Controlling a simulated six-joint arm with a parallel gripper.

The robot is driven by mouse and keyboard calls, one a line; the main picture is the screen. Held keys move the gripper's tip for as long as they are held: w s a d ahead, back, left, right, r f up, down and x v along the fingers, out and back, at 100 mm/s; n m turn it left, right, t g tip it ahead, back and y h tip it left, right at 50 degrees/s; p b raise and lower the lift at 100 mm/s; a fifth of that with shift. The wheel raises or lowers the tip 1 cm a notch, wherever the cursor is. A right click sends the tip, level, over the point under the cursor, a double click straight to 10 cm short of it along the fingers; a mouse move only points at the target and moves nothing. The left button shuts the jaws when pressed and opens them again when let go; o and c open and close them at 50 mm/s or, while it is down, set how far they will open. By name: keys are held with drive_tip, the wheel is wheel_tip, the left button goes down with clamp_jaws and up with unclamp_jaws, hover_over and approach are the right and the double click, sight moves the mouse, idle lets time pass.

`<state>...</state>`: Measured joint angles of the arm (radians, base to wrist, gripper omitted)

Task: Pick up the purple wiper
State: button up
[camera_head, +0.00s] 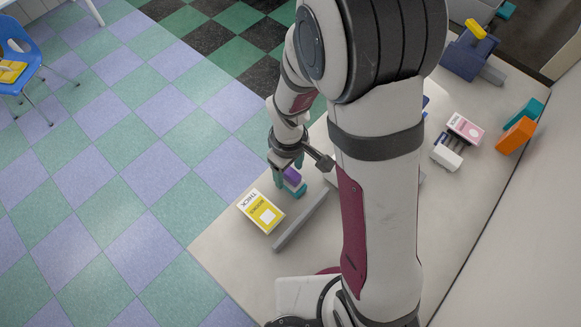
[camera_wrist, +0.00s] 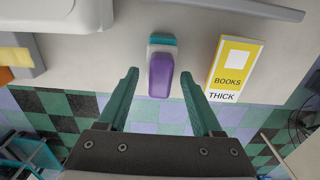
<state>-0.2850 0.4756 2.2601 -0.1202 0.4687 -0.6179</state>
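The purple wiper (camera_head: 292,175) has a purple grip and a teal end. It lies on the table near the edge, partly hidden by my gripper in the head view. In the wrist view the wiper (camera_wrist: 160,76) is upright in the picture, its teal end at the top. My gripper (camera_head: 287,163) has teal fingers and is over the purple part. In the wrist view my gripper (camera_wrist: 158,74) is open, with one finger on each side of the wiper and a gap on both sides. I cannot tell how far the fingertips are above the table.
A yellow and white book (camera_head: 262,213) lies beside the wiper, close to the right finger in the wrist view. A long grey bar (camera_head: 300,222) lies on the table (camera_head: 225,245) nearby. A pink box (camera_head: 465,128), an orange block (camera_head: 515,136) and a blue device (camera_head: 468,55) stand farther right.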

sight(289, 170)
clamp_jaws()
drive_tip(key=shift+r, duration=0.55)
wheel_tip(289, 170, up, 3)
drive_tip(key=s+d+r, duration=0.3)
drive_tip(key=d+r, duration=0.4)
drive_tip(key=d, duration=0.4)
drive_tip(key=shift+d, duration=0.15)
drive_tip(key=c, duration=0.6)
unclamp_jaws()
clamp_jaws()
